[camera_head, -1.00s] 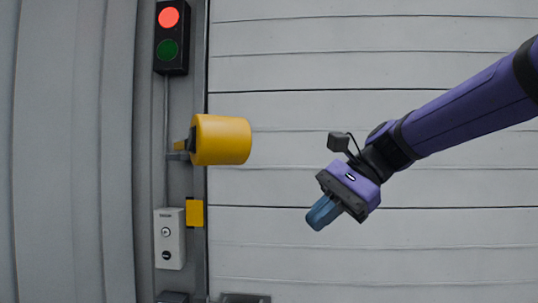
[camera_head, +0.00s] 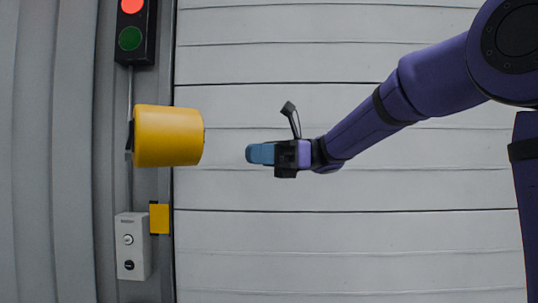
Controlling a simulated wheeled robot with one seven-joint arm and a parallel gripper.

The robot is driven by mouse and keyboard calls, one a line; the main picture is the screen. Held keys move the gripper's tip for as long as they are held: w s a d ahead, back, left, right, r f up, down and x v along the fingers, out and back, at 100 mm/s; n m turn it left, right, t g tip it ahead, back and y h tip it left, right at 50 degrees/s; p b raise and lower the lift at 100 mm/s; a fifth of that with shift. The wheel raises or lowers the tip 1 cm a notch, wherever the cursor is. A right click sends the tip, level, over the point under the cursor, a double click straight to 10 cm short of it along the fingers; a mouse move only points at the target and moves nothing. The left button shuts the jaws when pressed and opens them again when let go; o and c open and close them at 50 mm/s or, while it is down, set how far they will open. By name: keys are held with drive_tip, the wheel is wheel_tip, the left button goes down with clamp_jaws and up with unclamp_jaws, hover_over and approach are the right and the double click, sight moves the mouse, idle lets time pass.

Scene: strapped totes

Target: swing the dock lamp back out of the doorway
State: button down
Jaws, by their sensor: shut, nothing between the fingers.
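The dock lamp (camera_head: 168,136) is a yellow cylindrical head mounted on the grey door frame at the left. It sticks out to the right, its right end overlapping the edge of the panelled door (camera_head: 300,240). My gripper (camera_head: 252,154) is to the right of the lamp, a little lower, with its blue fingers pointing left at it. The fingers are shut and empty. A clear gap shows between the fingertips and the lamp. The lamp's mount is mostly hidden behind its head.
A signal light (camera_head: 132,28) with its red lamp lit is above the dock lamp. A grey two-button control box (camera_head: 132,246) and a small yellow block (camera_head: 159,218) are below it. A corrugated grey wall (camera_head: 50,150) fills the left. The space in front of the door is free.

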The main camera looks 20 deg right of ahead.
approach(138, 153)
drive_tip(key=shift+w+d+r, duration=0.1)
drive_tip(key=shift+w+d, duration=0.65)
drive_tip(key=shift+w, duration=0.15)
drive_tip(key=shift+s+a, duration=0.15)
drive_tip(key=shift+a, duration=0.1)
drive_tip(key=s+a+m+t, duration=0.1)
drive_tip(key=a, duration=0.3)
drive_tip(key=s+a+m+t, duration=0.1)
drive_tip(key=a+t, duration=0.1)
drive_tip(key=a, duration=0.2)
drive_tip(key=s+a+m+t, duration=0.1)
drive_tip(key=s+a+t, duration=0.1)
drive_tip(key=a, duration=0.3)
drive_tip(key=shift+s+a+y, duration=0.1)
drive_tip(key=shift+y, duration=0.3)
drive_tip(key=a, duration=1.8)
drive_tip(key=shift+w+a+r, duration=0.15)
drive_tip(key=shift+w+r, duration=0.1)
drive_tip(key=shift+w, duration=0.1)
drive_tip(key=shift+s, duration=0.1)
drive_tip(key=shift+f, duration=0.1)
